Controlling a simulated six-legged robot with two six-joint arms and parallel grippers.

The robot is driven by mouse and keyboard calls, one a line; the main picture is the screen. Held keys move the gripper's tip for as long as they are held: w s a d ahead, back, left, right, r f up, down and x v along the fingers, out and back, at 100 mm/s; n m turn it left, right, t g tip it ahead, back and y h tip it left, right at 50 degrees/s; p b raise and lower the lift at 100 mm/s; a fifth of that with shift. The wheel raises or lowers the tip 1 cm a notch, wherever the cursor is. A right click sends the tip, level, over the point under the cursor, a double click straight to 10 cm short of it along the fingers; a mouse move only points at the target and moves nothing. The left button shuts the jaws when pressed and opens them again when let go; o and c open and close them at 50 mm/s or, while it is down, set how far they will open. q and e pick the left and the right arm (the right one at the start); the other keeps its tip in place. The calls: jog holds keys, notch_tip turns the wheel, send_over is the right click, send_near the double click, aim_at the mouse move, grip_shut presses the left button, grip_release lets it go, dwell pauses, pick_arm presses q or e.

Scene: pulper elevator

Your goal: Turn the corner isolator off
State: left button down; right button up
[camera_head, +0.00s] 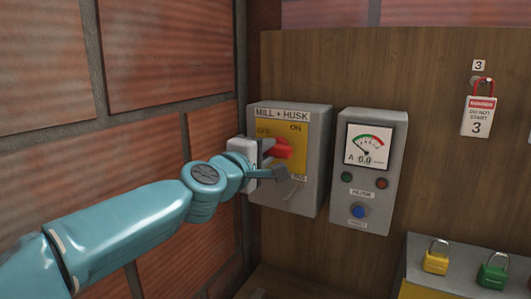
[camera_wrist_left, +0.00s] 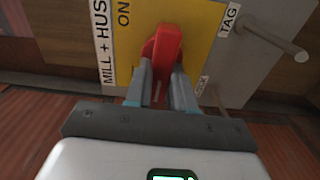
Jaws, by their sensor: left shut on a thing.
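The corner isolator (camera_head: 322,150) is a grey box labelled MILL + HUSK, with a yellow plate marked OFF at the left and ON at the right. Its red handle (camera_head: 283,148) stands out from the plate. My left gripper (camera_head: 273,158) reaches it from the left and is shut on the handle. In the left wrist view the red handle (camera_wrist_left: 166,45) sits between the two fingers of my gripper (camera_wrist_left: 163,88). The gripper hides part of the plate, so I cannot tell the handle's exact angle. My right gripper is not in view.
A grey ammeter box (camera_head: 397,150) with lamps and a blue button (camera_head: 359,211) stands close to the right. A red danger tag (camera_head: 478,116) hangs further right. Yellow (camera_head: 436,262) and green (camera_head: 492,275) padlocks lie at lower right. A brick wall (camera_head: 60,120) borders the left.

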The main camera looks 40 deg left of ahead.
pick_arm(q)
jog(key=shift+f+n, duration=0.1)
jog(key=shift+n, duration=0.2)
dwell(0.4)
jog(key=c, duration=1)
grip_release()
jog(key=shift+o, duration=0.2)
jog(key=shift+s, duration=0.15)
jog(key=p+v, duration=0.3)
jog(key=v, duration=1.3)
jog(key=shift+p, duration=0.4)
jog(key=shift+s, duration=0.15)
